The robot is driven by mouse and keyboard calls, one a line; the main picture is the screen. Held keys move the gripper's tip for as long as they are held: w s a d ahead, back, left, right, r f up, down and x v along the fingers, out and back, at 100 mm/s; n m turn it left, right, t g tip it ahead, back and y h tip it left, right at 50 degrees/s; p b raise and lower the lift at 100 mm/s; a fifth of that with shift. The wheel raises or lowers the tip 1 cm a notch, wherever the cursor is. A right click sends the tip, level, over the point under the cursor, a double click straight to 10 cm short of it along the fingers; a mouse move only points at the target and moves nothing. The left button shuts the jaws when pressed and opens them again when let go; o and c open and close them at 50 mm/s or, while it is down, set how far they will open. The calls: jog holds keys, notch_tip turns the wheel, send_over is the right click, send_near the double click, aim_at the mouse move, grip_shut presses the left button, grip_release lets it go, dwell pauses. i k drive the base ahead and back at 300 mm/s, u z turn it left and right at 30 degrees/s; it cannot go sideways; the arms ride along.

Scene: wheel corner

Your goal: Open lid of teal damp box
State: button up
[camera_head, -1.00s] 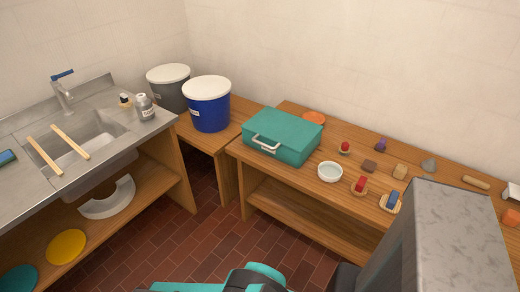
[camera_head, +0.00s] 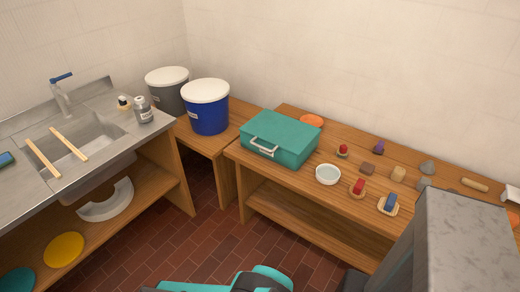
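The teal damp box (camera_head: 282,136) sits on the wooden table at the middle of the view, near the table's left end. Its lid is closed. A pale handle (camera_head: 264,147) shows on its front side. My gripper is not in view. A teal and dark part of my own body shows at the bottom edge, well apart from the box.
A white bowl (camera_head: 328,175) stands just right of the box, with several small tools and blocks beyond it. A blue bucket (camera_head: 208,112) and a grey bucket (camera_head: 164,100) stand to the left. A tall grey block (camera_head: 462,235) hides the table's right front. Tiled floor lies open in front.

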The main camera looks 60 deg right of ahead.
aim_at(291, 135)
jog(key=z, duration=0.05)
jog(key=i, duration=0.9)
jog(key=u, duration=0.05)
